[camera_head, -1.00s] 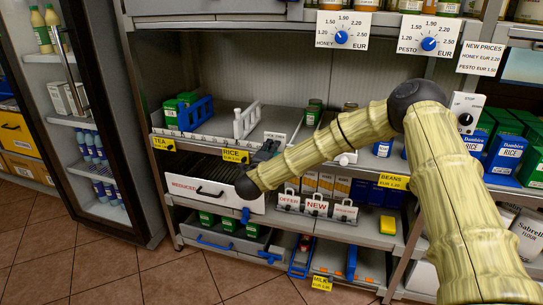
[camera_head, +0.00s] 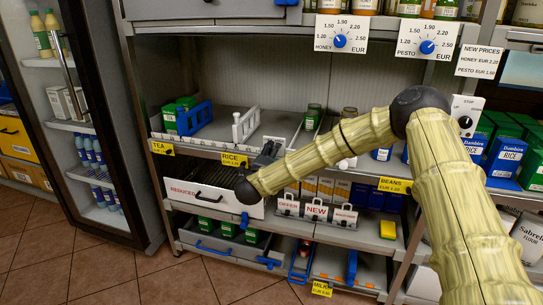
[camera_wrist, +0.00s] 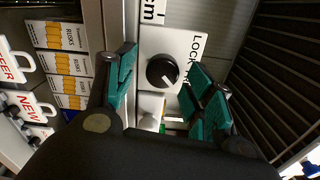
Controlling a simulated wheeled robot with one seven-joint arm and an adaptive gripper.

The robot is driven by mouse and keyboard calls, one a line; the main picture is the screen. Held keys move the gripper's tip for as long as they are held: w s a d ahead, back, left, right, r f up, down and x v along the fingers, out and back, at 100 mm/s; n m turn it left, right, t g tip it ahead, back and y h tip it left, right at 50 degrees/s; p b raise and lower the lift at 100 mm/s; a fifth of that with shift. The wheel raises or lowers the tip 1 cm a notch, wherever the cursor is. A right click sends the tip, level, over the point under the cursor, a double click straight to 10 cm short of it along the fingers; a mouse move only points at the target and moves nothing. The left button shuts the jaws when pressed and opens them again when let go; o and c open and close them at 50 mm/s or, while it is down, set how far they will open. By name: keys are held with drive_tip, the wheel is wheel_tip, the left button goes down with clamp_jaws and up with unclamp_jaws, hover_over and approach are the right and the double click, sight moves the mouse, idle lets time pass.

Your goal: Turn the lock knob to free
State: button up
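The lock knob (camera_wrist: 162,72) is a round black knob with a white pointer line, on a white plate lettered "LOCK" (camera_wrist: 195,46) in the wrist view. The pointer slants toward the picture's lower right. My gripper (camera_wrist: 162,88) is open, its teal-padded fingers on either side of the knob, with visible gaps and no clear contact. In the head view my forearm covers the area right of the drawer labelled "REDUCED" (camera_head: 185,191), and I cannot make out the lock knob there.
Signs reading "OFFER" and "NEW" (camera_head: 316,212) stand on the shelf beside the drawer. Small orange-and-white boxes (camera_wrist: 62,64) lie left of the knob in the wrist view. A dark wire rack (camera_wrist: 275,75) fills the right. A glass-door cabinet (camera_head: 85,120) stands at the left.

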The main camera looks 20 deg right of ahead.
drive_tip(key=shift+a, duration=0.1)
drive_tip(key=v, duration=1.2)
drive_tip(key=shift+f, duration=0.1)
